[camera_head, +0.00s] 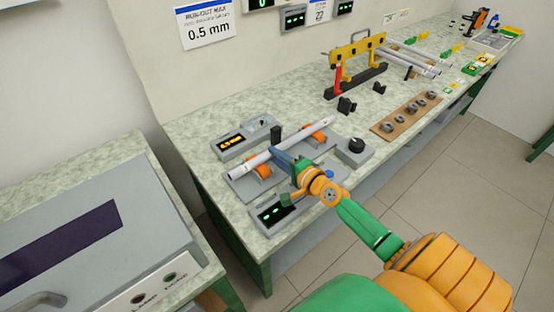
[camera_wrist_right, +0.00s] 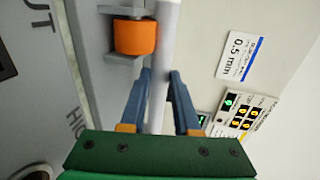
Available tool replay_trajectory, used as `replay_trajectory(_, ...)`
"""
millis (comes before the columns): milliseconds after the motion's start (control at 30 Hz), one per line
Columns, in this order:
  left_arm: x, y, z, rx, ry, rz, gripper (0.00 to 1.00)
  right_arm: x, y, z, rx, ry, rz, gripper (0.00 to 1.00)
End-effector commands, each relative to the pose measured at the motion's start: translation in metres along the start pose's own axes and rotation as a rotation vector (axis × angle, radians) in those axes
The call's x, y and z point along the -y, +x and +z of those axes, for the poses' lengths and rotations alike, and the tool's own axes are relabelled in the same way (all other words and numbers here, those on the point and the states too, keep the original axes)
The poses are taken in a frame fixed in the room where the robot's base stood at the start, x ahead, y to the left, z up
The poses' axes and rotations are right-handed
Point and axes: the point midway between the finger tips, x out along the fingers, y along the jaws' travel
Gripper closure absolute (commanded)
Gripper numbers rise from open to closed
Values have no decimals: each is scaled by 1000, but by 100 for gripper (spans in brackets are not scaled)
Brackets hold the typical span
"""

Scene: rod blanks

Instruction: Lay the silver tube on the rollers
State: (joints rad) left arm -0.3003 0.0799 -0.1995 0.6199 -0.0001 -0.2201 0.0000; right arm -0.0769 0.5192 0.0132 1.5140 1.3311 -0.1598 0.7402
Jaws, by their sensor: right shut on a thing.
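The silver tube (camera_head: 250,163) lies lengthwise along the roller fixture (camera_head: 240,187). In the right wrist view the tube (camera_wrist_right: 164,40) runs upward between my fingers. My right gripper (camera_head: 280,154) is shut on the tube near its middle; the blue fingers (camera_wrist_right: 161,78) stand on either side of it. Two orange rollers, a near one (camera_head: 263,171) and a far one (camera_head: 319,137), sit at the tube's side. One roller (camera_wrist_right: 135,37) shows just left of the tube in the wrist view. I cannot tell whether the tube touches the rollers. My left gripper is not in view.
A display box (camera_head: 238,142) stands behind the fixture, another (camera_head: 277,211) in front, and a black-knobbed box (camera_head: 355,150) at its right end. A yellow-and-red frame (camera_head: 356,51) and a board of rings (camera_head: 408,114) stand farther right. A grey machine (camera_head: 95,245) fills the lower left.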

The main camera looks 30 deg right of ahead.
Motion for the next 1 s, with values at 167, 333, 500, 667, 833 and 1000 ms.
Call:
replay_trajectory(167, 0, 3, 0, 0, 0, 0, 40, -2, 0, 0, 0, 0, 0, 100)
replay_trajectory(333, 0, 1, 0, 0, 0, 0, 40, 0, 0, 0, 0, 0, 0, 40)
replay_trajectory(500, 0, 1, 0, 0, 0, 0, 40, 0, 0, 0, 0, 0, 0, 40)
replay_trajectory(667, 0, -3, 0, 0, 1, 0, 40, 2, -6, 0, 0, 0, 0, 40)
replay_trajectory(833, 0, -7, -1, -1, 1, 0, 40, 0, -43, 0, 1, 0, 4, 40)
replay_trajectory(1000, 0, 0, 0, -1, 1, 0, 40, -2, -86, 0, 2, 0, 3, 40)
